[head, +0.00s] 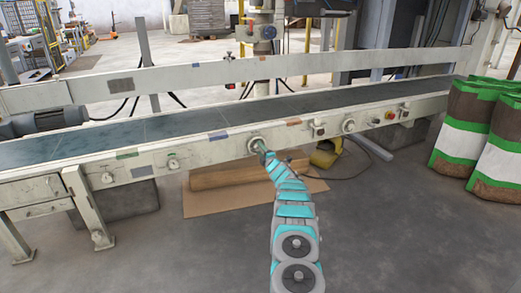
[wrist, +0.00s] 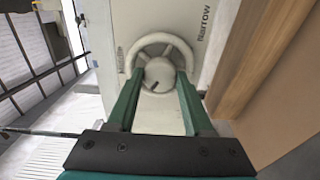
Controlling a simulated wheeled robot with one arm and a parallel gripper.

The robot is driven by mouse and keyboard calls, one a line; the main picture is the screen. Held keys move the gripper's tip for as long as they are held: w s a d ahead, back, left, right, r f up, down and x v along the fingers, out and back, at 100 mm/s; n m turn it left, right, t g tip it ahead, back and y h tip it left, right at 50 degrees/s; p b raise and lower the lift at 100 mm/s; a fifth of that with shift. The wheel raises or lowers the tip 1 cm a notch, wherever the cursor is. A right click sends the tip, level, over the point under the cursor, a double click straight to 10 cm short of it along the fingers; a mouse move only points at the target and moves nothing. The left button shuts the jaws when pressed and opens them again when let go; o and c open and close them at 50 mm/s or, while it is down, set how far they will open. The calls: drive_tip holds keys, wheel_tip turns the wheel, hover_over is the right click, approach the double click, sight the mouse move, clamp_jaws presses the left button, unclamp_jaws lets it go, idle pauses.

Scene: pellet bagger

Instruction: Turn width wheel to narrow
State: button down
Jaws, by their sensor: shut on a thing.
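The width wheel (head: 254,143) is a small pale handwheel on the front rail of the long conveyor. In the wrist view the wheel (wrist: 160,66) shows a round rim, spokes and a hub with a dark mark at its lower left. The word NARROW (wrist: 204,22) is printed on the panel right of the wheel, turned sideways. My gripper (wrist: 155,82) has its two green fingers at the lower left and lower right of the wheel, shut on it. In the head view my gripper (head: 263,149) reaches the wheel from below; its fingertips are too small to make out.
Other knobs (head: 348,126) and a red button (head: 390,115) sit along the same rail. Flat cardboard (head: 205,204) lies on the floor below, with a yellow foot pedal (head: 324,154) beside it. Filled bags (head: 468,132) stand at the right. The front floor is clear.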

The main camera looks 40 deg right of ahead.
drive_tip(key=m, duration=0.5)
drive_tip(key=shift+m, duration=0.4)
drive_tip(key=m, duration=0.5)
drive_tip(key=shift+p, duration=0.3)
drive_tip(key=m, duration=0.4)
drive_tip(key=shift+m, duration=0.4)
drive_tip(key=m, duration=1)
drive_tip(key=shift+m, duration=0.4)
drive_tip(key=m, duration=0.4)
drive_tip(key=shift+m, duration=0.3)
drive_tip(key=m, duration=1)
drive_tip(key=shift+m, duration=0.4)
